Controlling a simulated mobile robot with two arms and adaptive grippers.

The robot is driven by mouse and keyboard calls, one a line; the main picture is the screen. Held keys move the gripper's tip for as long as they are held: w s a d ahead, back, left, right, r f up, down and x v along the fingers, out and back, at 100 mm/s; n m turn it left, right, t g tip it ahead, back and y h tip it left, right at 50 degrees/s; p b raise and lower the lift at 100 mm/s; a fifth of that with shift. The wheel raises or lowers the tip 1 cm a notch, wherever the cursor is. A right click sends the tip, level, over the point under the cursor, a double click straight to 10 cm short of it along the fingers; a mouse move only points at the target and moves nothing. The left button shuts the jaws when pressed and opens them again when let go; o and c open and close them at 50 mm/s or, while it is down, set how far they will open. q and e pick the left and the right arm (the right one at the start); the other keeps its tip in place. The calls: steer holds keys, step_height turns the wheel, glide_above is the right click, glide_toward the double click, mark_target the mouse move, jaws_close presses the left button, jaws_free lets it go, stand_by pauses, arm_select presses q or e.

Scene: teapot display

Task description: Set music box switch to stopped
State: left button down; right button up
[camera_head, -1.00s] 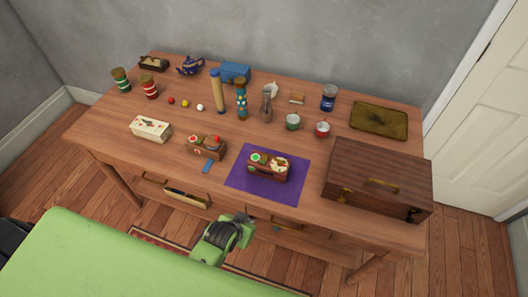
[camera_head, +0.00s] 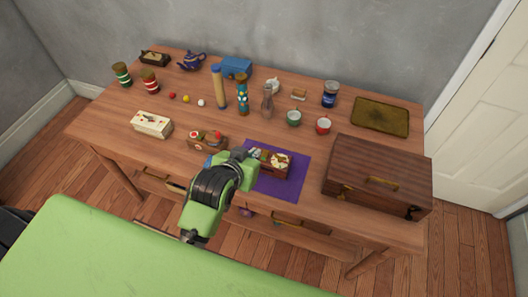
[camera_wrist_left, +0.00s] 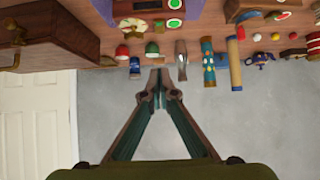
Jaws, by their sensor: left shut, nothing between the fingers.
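A small dark red box with a green-and-red disc and cream pieces on it, seemingly the music box (camera_head: 275,163), sits on a purple mat (camera_head: 302,172). Its switch is too small to make out. A similar brown box (camera_head: 207,142) stands to its left. My left gripper (camera_head: 240,154) is at the left end of the music box, partly covering it and the mat; whether it touches cannot be told. In the upside-down left wrist view, its fingertips (camera_wrist_left: 158,76) are together and empty, with the music box (camera_wrist_left: 150,6) at the top edge. My right gripper is not in view.
A large wooden case (camera_head: 380,172) stands to the right of the mat. A white box (camera_head: 151,125) is at the left. Bottles, cups and a vase (camera_head: 267,101) stand behind.

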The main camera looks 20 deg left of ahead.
arm_select(q)
steer(key=p, duration=0.1)
glide_above(266, 154)
steer(key=s, duration=0.2)
step_height(266, 154, down, 6)
steer(key=shift+a+r, duration=0.1)
step_height(266, 154, down, 3)
steer(key=shift+w+r+p, duration=0.15)
steer(key=shift+p, duration=0.15)
steer(key=shift+f, duration=0.8)
steer(key=shift+w+f, duration=0.15)
steer(key=shift+f, duration=0.05)
steer(key=shift+w+r+p, duration=0.25)
steer(key=shift+w+p, duration=0.05)
steer(key=shift+w, duration=0.5)
